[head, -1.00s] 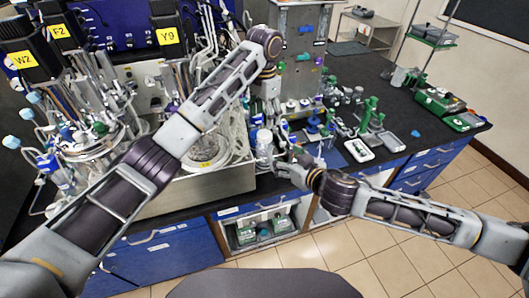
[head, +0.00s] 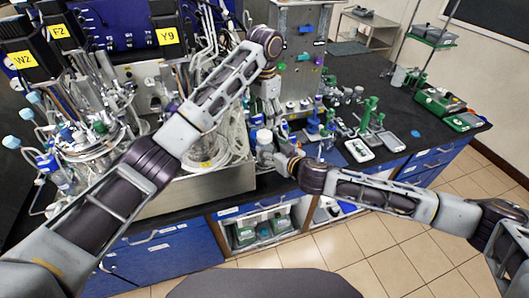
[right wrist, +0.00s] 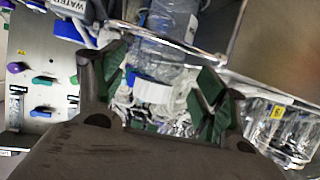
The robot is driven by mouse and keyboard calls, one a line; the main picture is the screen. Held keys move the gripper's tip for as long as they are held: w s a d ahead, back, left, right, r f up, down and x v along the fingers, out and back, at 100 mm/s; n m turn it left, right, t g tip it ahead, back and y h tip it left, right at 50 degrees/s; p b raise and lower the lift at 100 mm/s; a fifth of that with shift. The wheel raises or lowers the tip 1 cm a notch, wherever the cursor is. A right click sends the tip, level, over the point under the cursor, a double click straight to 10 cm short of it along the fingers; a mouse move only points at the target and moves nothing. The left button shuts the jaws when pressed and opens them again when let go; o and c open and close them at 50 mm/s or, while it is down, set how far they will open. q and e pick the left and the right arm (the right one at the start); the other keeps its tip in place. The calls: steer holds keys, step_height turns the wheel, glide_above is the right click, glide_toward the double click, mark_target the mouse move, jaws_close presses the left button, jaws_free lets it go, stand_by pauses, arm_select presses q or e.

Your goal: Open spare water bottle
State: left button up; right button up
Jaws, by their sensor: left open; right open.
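A clear bottle with a white cap (head: 264,137) stands at the bench's front edge, beside the metal tray. My left gripper (head: 267,108) is just above and behind it, pointing down; its fingertips are hard to make out. My right gripper (head: 283,157) is close to the bottle's right side. In the right wrist view, my right gripper's green-padded fingers (right wrist: 160,82) are spread apart. A clear bottle (right wrist: 168,48) with a blue band shows beyond and between them, not clearly gripped.
The metal tray (head: 205,188) with coiled tubing and bioreactor vessels (head: 92,152) crowds the left. A steel cabinet (head: 300,45) stands behind. Green-based stands (head: 368,118) and a white tray (head: 358,150) are to the right.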

mark_target(269, 147)
steer(key=shift+x, duration=2.4)
